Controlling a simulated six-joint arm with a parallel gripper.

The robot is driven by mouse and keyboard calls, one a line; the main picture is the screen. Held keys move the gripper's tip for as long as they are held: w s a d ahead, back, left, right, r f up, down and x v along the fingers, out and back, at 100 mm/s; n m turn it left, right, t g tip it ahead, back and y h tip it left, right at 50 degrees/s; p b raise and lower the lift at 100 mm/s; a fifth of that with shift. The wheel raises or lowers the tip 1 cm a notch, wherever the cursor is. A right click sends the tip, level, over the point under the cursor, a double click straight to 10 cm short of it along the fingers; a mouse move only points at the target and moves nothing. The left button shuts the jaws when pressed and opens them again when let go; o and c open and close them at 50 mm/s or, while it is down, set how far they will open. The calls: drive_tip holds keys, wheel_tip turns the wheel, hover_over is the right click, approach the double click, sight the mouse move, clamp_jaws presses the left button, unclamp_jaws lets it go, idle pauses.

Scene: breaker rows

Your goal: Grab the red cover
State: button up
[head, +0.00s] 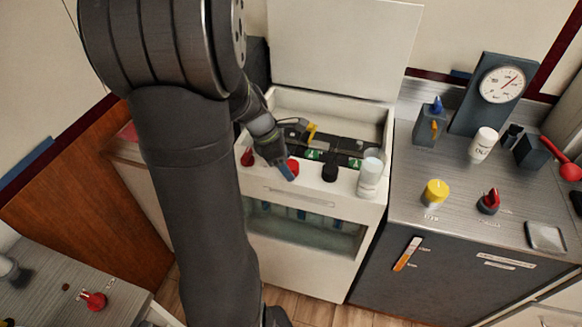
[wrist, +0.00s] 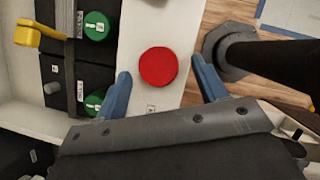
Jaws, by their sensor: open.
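A round red cover (wrist: 157,67) lies on a white strip in the wrist view. In the head view it shows as a red disc (head: 292,166) on the front ledge of the white cabinet, partly hidden by my gripper (head: 288,172). In the wrist view my gripper (wrist: 161,70) is open and empty. Its two blue fingers stand on either side of the red cover, with gaps between. I cannot tell the height of the fingertips above it.
Green round caps (wrist: 97,26) on black blocks sit left of the strip, with a yellow lever (wrist: 38,36). On the ledge are a red knob (head: 247,158), a black knob (head: 330,170) and a white bottle (head: 369,175). A raised white lid (head: 345,50) stands behind.

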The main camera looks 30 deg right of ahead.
drive_tip(key=shift+d+f, duration=0.2)
drive_tip(key=shift+f, duration=0.35)
drive_tip(key=c, duration=1)
drive_tip(key=shift+c, duration=0.2)
drive_tip(key=shift+r, duration=0.1)
